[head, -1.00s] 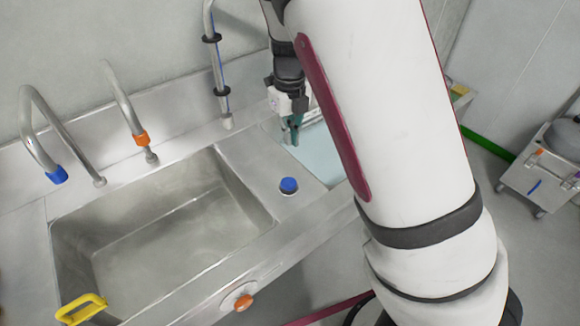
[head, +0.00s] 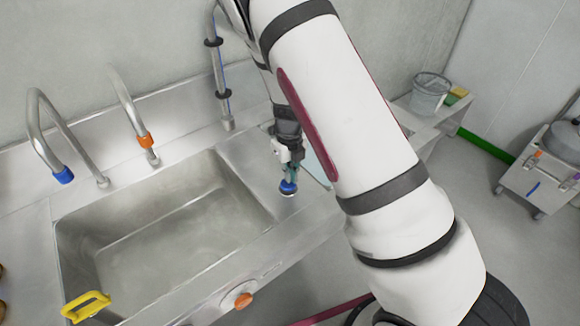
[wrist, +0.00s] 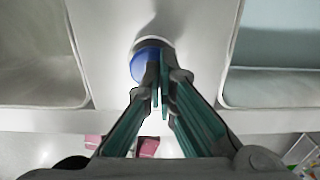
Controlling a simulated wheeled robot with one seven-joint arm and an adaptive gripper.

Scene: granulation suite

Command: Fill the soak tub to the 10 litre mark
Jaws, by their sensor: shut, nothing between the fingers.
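My gripper (head: 288,178) is shut and empty, pointing down at the blue-topped button (head: 288,188) on the steel deck right of the basin. In the wrist view the closed green fingertips (wrist: 161,88) overlap the edge of the blue cap (wrist: 146,65); I cannot tell whether they press it. A clear bucket-like tub (head: 430,97) stands on the bench at the back right; no marks or water level can be read on it. The sink basin (head: 170,235) looks empty. Spouts with a blue collar (head: 63,175) and an orange collar (head: 145,141) stand behind it.
A third spout with black rings (head: 222,85) stands behind the deck. An orange knob (head: 243,300) is on the sink front, and a yellow handle (head: 86,306) is at the basin's lower left. A steel cart (head: 545,175) stands far right. A pale blue recess lies right of the button.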

